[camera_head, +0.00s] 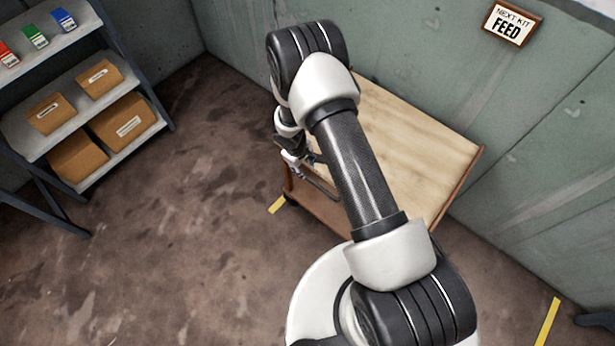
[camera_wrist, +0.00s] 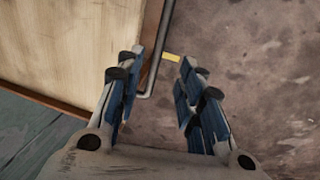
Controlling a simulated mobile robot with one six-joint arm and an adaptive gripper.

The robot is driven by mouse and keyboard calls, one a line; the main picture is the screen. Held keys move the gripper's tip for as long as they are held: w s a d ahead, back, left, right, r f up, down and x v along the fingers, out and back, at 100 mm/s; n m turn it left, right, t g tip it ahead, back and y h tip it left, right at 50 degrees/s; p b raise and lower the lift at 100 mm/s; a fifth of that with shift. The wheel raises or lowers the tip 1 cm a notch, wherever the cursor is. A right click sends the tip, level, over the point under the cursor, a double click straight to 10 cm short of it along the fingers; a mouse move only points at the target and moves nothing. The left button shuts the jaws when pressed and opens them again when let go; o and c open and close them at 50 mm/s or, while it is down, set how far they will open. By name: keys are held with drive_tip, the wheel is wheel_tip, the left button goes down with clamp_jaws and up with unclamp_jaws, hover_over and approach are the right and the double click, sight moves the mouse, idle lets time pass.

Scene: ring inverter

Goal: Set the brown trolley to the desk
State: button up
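The brown trolley (camera_head: 425,145) has a pale wooden top with a brown edge and stands by the green-grey wall. Its top also fills the upper left of the wrist view (camera_wrist: 70,45). A grey bent bar handle (camera_wrist: 163,45) runs along the trolley's side. My gripper (camera_wrist: 160,78) is open, its blue-padded fingers spread. The handle's bent end shows in the gap, nearer the left finger; I cannot tell whether they touch. In the head view my gripper (camera_head: 291,160) is at the trolley's left side, partly hidden by my arm. No desk can be made out.
A metal shelf (camera_head: 50,130) with cardboard boxes and small coloured boxes stands at the left. A sign reading "NEXT KIT FEED" (camera_head: 512,24) hangs on the wall. Yellow strips mark the floor by the trolley (camera_head: 277,204) and lower right (camera_head: 547,322). The left floor is clear.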

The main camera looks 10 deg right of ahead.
sight(308, 178)
drive_tip(key=f, duration=0.3)
drive_tip(key=w+d+f+b, duration=0.1)
drive_tip(key=f, duration=0.3)
drive_tip(key=d+f+b, duration=0.1)
drive_tip(key=f, duration=0.3)
drive_tip(key=shift+w+f, duration=0.2)
drive_tip(key=shift+c, duration=0.2)
clamp_jaws()
